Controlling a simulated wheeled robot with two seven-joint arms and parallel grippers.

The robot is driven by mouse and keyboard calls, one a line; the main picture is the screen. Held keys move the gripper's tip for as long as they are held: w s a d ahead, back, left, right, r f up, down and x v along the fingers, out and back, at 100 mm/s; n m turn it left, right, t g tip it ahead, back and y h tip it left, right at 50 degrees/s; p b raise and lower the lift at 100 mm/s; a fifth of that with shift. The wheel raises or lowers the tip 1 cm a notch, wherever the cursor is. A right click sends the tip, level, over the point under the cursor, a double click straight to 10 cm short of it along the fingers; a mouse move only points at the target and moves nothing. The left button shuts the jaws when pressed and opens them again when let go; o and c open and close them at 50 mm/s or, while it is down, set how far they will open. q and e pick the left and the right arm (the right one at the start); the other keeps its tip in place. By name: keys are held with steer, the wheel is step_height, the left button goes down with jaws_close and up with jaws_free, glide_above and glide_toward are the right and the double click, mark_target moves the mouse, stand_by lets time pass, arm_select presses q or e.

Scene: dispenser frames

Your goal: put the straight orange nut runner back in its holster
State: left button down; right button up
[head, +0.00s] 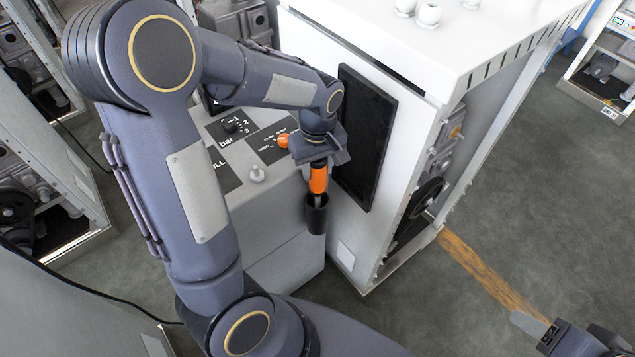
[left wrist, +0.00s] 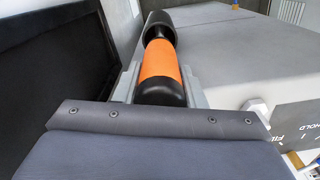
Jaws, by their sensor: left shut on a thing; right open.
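The straight orange nut runner (head: 318,179) hangs upright in my left gripper (head: 317,162), which is shut on its upper body. In the left wrist view the nut runner's orange body (left wrist: 160,65) and black near end show between the fingers. A black cup, the holster (head: 316,216), is directly below the tool in the head view, and it shows at the tool's far end in the left wrist view (left wrist: 158,23). The tool's lower end is at or inside the cup mouth; how deep is hidden. My right gripper (head: 566,328) is open and empty at the lower right, partly cut off.
A white cabinet (head: 345,230) with a black panel (head: 366,140) is close right of the tool. Floor is clear at right.

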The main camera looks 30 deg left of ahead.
mark_target(317, 191)
arm_select(q)
steer(key=shift+f, duration=2.7)
steer(key=shift+f+b, duration=0.15)
steer(key=shift+b, duration=0.2)
steer(key=c, duration=0.9)
jaws_free()
